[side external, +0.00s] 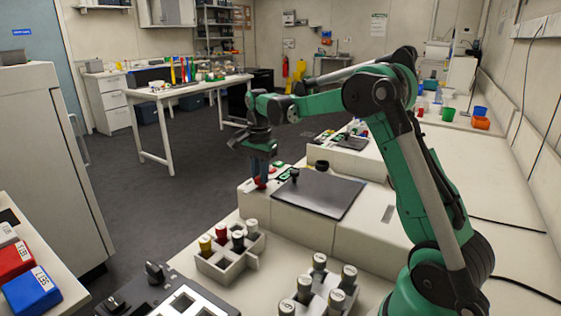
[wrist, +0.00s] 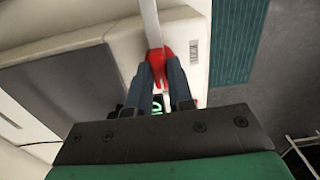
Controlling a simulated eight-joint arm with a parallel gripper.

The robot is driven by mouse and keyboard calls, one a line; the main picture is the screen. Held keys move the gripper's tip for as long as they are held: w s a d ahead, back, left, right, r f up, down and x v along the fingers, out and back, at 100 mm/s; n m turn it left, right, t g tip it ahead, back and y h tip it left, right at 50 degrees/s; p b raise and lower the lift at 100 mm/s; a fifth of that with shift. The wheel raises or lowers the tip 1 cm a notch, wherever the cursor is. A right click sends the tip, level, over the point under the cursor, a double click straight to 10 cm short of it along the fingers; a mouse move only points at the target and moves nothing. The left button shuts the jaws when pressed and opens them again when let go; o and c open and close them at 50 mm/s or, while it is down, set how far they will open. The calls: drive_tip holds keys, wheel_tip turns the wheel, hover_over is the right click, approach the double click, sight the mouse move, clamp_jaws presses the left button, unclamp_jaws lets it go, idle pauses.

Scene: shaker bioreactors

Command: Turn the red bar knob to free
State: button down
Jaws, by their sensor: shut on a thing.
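In the side external view the knob (side external: 261,182) shows as a small red spot under the fingertips of my gripper (side external: 260,178). Part of a green label shows between the fingers in the wrist view. The knob's markings and exact pointing direction are mostly hidden by the fingers.
The shaker has a dark flat platform (side external: 318,194) on top with a black knob beside it. A white rack of colour-capped bottles (side external: 222,262) and more grey-capped bottles (side external: 318,285) stand in front. A similar unit (side external: 350,140) sits behind.

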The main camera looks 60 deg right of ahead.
idle(0.5)
drive_tip(key=c, duration=0.8)
unclamp_jaws()
drive_tip(key=shift+r, duration=2.85)
